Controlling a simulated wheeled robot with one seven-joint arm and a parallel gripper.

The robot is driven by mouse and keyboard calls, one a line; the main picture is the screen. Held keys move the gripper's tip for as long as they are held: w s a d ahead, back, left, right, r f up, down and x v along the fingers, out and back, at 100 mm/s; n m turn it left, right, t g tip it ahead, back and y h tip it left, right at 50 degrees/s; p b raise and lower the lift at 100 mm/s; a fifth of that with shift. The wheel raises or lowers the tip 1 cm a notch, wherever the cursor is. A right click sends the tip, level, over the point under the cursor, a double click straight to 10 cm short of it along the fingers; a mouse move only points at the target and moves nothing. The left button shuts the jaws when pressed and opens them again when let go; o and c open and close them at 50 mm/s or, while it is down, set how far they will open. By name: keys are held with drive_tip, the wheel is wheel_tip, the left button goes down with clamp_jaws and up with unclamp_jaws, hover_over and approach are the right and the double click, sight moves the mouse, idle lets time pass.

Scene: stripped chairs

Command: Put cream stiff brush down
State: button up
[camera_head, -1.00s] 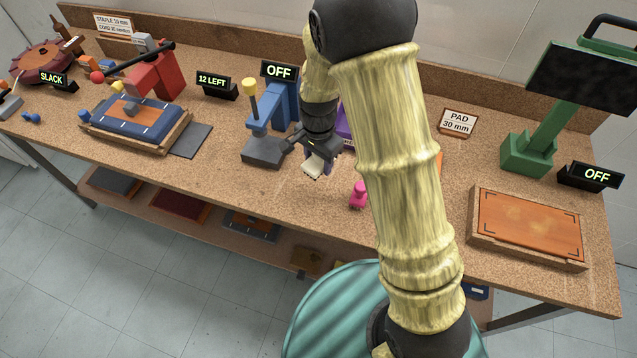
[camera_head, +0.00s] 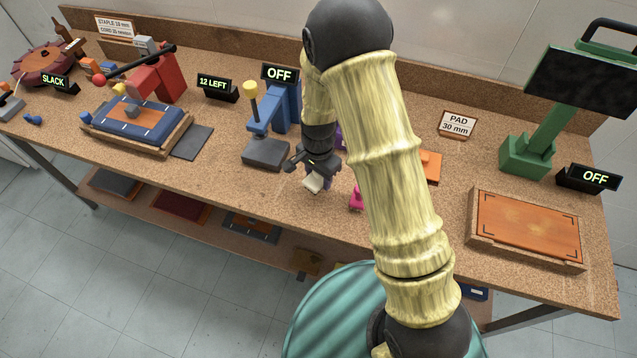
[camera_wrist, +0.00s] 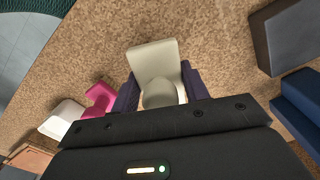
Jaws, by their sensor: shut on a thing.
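The cream stiff brush (camera_wrist: 156,68) is between the two purple fingers of my gripper (camera_wrist: 160,88) in the wrist view. In the head view the brush (camera_head: 313,184) shows as a small cream block below my gripper (camera_head: 316,178). My gripper is shut on it, over the cork-coloured bench top (camera_head: 240,190) near its front edge. I cannot tell whether the brush touches the bench. Part of the brush is hidden by my gripper.
A pink object (camera_head: 356,198) stands close to the right of the brush. A blue press (camera_head: 270,125) with a grey base is to the left. An orange block (camera_head: 431,166) and an orange-topped tray (camera_head: 530,226) lie farther right. Bare bench lies in front of the press.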

sight(319, 184)
drive_tip(key=shift+d+f, duration=0.1)
drive_tip(key=shift+f, duration=1.85)
drive_tip(key=shift+f, duration=0.1)
drive_tip(key=o, duration=1)
drive_tip(key=shift+o, duration=0.2)
wheel_tip(319, 184, up, 12)
drive_tip(key=shift+r, duration=0.15)
